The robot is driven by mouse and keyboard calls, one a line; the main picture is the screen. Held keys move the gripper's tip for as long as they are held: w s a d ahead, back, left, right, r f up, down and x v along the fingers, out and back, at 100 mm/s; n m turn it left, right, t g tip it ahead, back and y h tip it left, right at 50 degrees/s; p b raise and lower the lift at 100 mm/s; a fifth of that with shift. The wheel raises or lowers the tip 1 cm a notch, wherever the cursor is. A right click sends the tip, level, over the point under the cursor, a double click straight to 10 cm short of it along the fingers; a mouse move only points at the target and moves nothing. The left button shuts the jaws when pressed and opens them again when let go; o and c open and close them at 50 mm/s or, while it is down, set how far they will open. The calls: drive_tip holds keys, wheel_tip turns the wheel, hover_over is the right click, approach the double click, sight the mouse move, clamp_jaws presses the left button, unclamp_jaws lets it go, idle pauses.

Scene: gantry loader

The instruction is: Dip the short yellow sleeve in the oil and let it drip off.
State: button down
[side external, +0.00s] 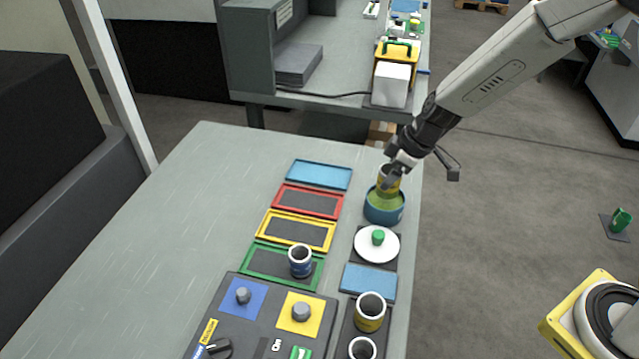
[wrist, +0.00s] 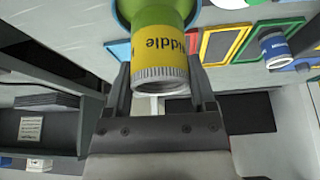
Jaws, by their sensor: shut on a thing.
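My gripper (side external: 390,172) is shut on a yellow sleeve (side external: 388,184), at the far right end of the table. In the wrist view the sleeve (wrist: 161,46) sits between the two fingers (wrist: 160,75), with a ribbed grey end toward the camera and upside-down lettering ending in "ddle". The blue pot (side external: 384,215) with green oil (side external: 385,201) is directly below the sleeve. The sleeve's lower end is at or just over the oil; I cannot tell whether it touches. Another yellow sleeve (side external: 370,312) stands near the front.
A white lid with a green knob (side external: 377,243) lies just in front of the pot. Blue, red (side external: 308,201), yellow and green framed trays line the left; a blue sleeve (side external: 300,261) stands on the green one. A control panel (side external: 262,318) is in front. The table's left side is clear.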

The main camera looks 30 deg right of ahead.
drive_tip(key=shift+r, duration=0.2)
drive_tip(key=shift+r, duration=1.35)
drive_tip(key=shift+w, duration=0.2)
